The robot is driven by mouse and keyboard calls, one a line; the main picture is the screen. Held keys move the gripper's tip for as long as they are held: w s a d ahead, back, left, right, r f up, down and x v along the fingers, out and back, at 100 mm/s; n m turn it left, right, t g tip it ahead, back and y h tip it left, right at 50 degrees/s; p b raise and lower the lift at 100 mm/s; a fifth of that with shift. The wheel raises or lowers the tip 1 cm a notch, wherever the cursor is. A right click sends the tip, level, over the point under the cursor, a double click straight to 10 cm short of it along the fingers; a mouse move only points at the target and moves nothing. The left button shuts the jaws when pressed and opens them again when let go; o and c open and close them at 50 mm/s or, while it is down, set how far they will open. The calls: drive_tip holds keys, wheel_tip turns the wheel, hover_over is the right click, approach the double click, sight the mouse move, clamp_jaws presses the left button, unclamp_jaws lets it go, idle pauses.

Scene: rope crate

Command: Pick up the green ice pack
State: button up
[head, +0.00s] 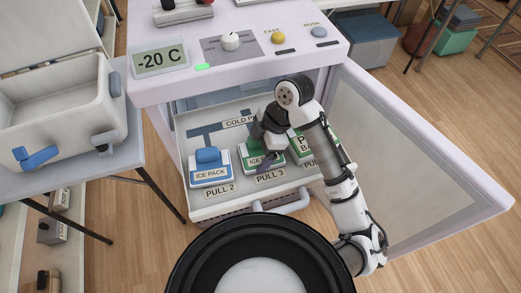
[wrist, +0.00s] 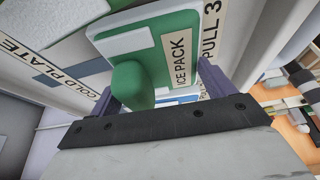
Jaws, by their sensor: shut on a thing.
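The green ice pack (head: 247,160) is a green and white block with a raised green handle and an "ICE PACK" label. It sits in the middle of the open freezer drawer, above the "PULL 3" tag. My gripper (head: 266,156) is over it and partly hides it. In the wrist view the green ice pack (wrist: 134,82) is between the dark fingers of my gripper (wrist: 160,88), which is shut on it. I cannot tell whether the pack is off the drawer floor.
A blue ice pack (head: 209,170) sits left of it above "PULL 2". Another green-and-white pack (head: 299,145) is close on the right, partly behind my arm. The freezer door (head: 405,160) stands open at right. An open cooler (head: 70,110) stands on the left table.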

sight(259, 153)
drive_tip(key=shift+r, duration=0.15)
wheel_tip(259, 153, up, 20)
drive_tip(key=shift+b, duration=0.3)
idle(0.9)
